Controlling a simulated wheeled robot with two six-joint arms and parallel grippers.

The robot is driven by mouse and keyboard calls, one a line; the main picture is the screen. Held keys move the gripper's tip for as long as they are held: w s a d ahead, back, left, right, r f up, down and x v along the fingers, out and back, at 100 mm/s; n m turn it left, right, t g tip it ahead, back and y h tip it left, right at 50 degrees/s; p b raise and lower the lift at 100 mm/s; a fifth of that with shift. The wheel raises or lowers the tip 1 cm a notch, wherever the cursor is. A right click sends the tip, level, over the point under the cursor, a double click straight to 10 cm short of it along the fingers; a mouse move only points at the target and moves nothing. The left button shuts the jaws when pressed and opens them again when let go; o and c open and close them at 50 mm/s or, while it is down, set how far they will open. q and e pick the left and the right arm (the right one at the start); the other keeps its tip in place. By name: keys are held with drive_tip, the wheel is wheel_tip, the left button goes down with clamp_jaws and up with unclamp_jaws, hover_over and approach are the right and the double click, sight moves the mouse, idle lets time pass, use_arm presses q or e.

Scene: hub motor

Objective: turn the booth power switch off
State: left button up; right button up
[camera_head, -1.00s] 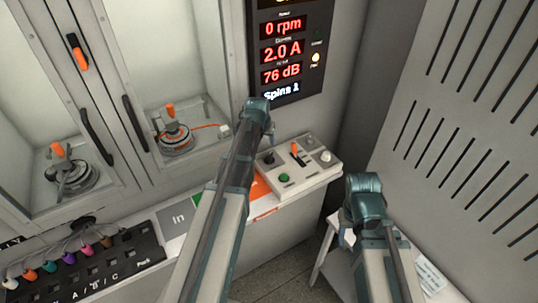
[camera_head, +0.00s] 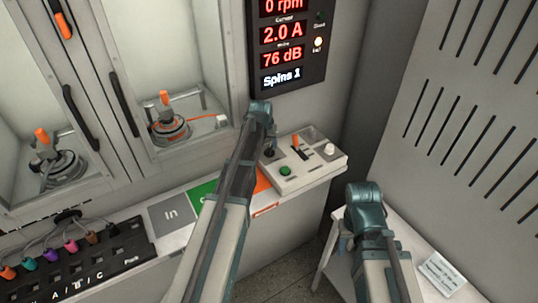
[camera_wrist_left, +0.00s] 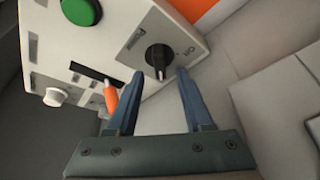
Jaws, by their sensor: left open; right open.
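The control box (camera_head: 312,172) sits on the ledge below the display. In the left wrist view, the box (camera_wrist_left: 200,50) has a round black knob (camera_wrist_left: 158,56) with a raised pointer and an "Off" label beside it. The knob's pointer is turned toward my gripper. My left gripper (camera_wrist_left: 160,78) is open, with its two fingertips on either side of the knob's near edge; I cannot tell whether they touch it. In the head view, my left gripper (camera_head: 268,148) hangs at the box's left end. My right gripper (camera_head: 348,240) is apart from the box, over a small white table.
The box also carries a green button (camera_wrist_left: 80,10), an orange lever (camera_wrist_left: 111,97) and a white knob (camera_wrist_left: 55,96). The display (camera_head: 286,45) reads 2.0 A and 76 dB. Motors (camera_head: 168,125) stand behind booth doors. The small white table (camera_head: 405,245) is at lower right.

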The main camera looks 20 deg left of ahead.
sight(269, 148)
use_arm(q)
drive_tip(key=b+x, duration=0.2)
drive_tip(key=x, duration=0.1)
drive_tip(key=shift+w+f, duration=0.1)
drive_tip(key=shift+f, duration=0.15)
drive_tip(key=shift+r, duration=0.1)
drive_tip(key=shift+c, duration=0.2)
clamp_jaws()
